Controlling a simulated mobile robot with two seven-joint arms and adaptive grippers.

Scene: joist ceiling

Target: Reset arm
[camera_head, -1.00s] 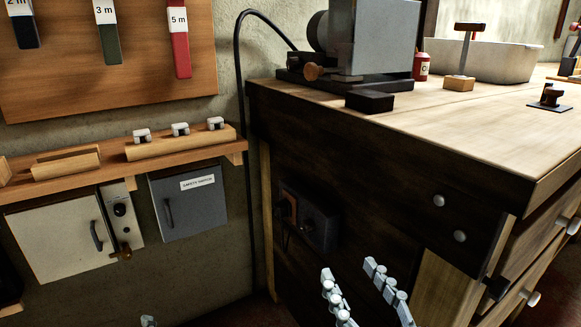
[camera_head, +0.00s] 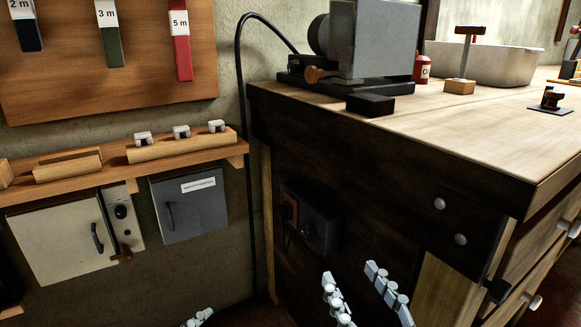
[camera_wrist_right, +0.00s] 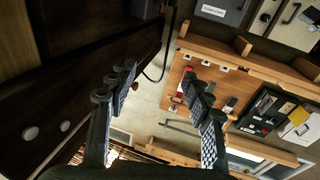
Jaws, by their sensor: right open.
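My right gripper (camera_head: 349,274) shows at the bottom of the head view, in front of the dark end of the workbench. Its two grey fingers stand apart with nothing between them. In the right wrist view the gripper (camera_wrist_right: 158,78) is also open and empty. Of my left gripper, only a grey finger part (camera_head: 198,318) shows at the bottom edge of the head view, left of the right gripper. The rest of it is out of frame, so its opening cannot be told.
The workbench (camera_head: 470,130) fills the right side, with a grey machine (camera_head: 372,40) on top. A wall shelf (camera_head: 110,158) holds small white parts; a cream cabinet (camera_head: 60,245) and grey switch box (camera_head: 190,205) hang below. A dark box (camera_head: 318,225) juts from the bench end.

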